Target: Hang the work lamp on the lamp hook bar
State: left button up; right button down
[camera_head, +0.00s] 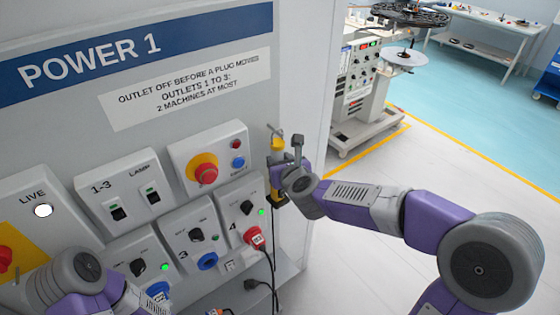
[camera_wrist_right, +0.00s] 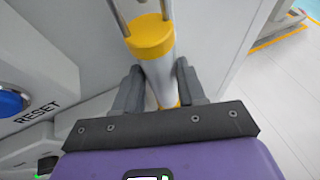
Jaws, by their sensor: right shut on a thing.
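The work lamp (camera_head: 277,145) is a slim upright tube with a yellow cap, at the right edge of the power panel in the head view. In the right wrist view the lamp (camera_wrist_right: 151,38) shows a pale tube, a yellow cap and a metal wire hook above it. My right gripper (camera_head: 283,168) is shut on the tube below the cap; its fingers (camera_wrist_right: 156,88) stand on either side of it. I cannot make out the hook bar apart from the thin metal at the lamp's top. My left arm is at the lower left; its gripper is out of view.
The POWER 1 panel (camera_head: 230,75) carries switches, a red stop button (camera_head: 203,168) and outlets with a red plug (camera_head: 254,238). A black cable hangs below. A machine (camera_head: 362,85) stands behind, and the floor (camera_head: 440,160) to the right is clear.

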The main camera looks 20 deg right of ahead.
jog(key=shift+r, duration=0.1)
jog(key=c, duration=0.6)
grip_release()
jog(key=shift+o, duration=0.2)
